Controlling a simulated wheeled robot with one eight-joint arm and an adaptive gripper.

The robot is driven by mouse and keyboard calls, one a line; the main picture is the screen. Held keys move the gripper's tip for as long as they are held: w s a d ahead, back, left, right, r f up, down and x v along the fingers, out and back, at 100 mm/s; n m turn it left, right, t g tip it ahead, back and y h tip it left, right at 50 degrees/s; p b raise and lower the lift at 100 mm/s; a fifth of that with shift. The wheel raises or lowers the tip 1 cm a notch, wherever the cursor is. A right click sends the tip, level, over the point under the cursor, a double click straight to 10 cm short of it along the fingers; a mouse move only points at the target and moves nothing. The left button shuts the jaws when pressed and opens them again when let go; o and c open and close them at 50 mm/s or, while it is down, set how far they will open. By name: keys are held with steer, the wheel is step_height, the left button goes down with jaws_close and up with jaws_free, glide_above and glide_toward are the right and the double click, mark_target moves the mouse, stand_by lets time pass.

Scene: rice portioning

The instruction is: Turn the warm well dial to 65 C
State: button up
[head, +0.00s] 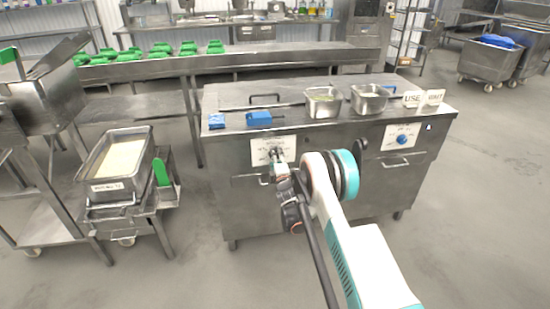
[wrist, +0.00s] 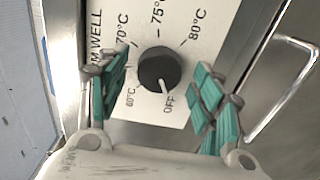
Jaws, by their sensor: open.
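The warm well dial (wrist: 158,67) is a round dark knob on a white panel, marked OFF, 60, 70, 75 and 80 °C. Its pale pointer is toward OFF. My gripper (wrist: 160,80) is open, with one teal finger to the left of the knob and one to the right. A gap shows on both sides of the knob. In the head view my gripper (head: 276,160) is in front of the white warm well panel (head: 258,155) on the steel counter's front; it hides most of the dial there.
The steel counter (head: 330,160) carries two steel pans (head: 323,102), blue items (head: 259,118) and two signs (head: 434,97). A second panel with a blue knob (head: 402,140) is to the right. A metal handle (wrist: 290,85) is right of my gripper. A rice tray (head: 118,160) stands at left.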

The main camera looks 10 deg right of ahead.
steer(key=c, duration=1.1)
steer(key=shift+m, duration=0.3)
steer(key=shift+s+m, duration=0.1)
steer(key=shift+m, duration=9.9)
